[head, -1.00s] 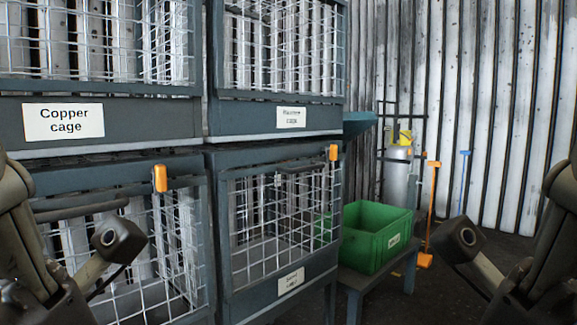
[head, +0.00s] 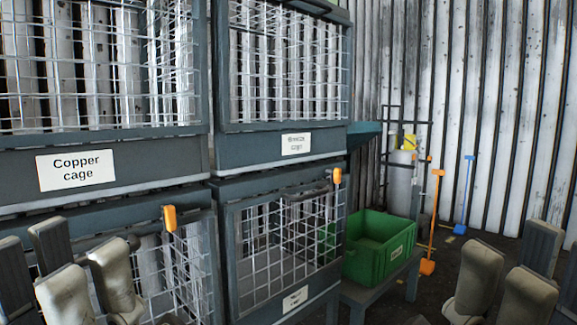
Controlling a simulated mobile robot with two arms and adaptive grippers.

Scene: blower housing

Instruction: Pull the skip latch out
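I cannot make out a skip or a latch marked as the skip's in the head view. Two orange latch handles show on the lower cages: one (head: 169,218) at the top of the lower left cage's mesh front, one (head: 337,177) at the top right of the lower middle cage. My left gripper (head: 57,264) is at the bottom left, fingers up and apart, empty, in front of the lower left cage. My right gripper (head: 513,262) is at the bottom right, fingers apart, empty, over the floor. Neither touches a latch handle.
Upper cages stand above, one with a Copper cage label (head: 76,171). A green crate (head: 378,250) sits on a low grey bench (head: 402,270). An orange tool (head: 433,225) and a blue tool (head: 466,190) stand by the corrugated wall. Dark floor lies open at the right.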

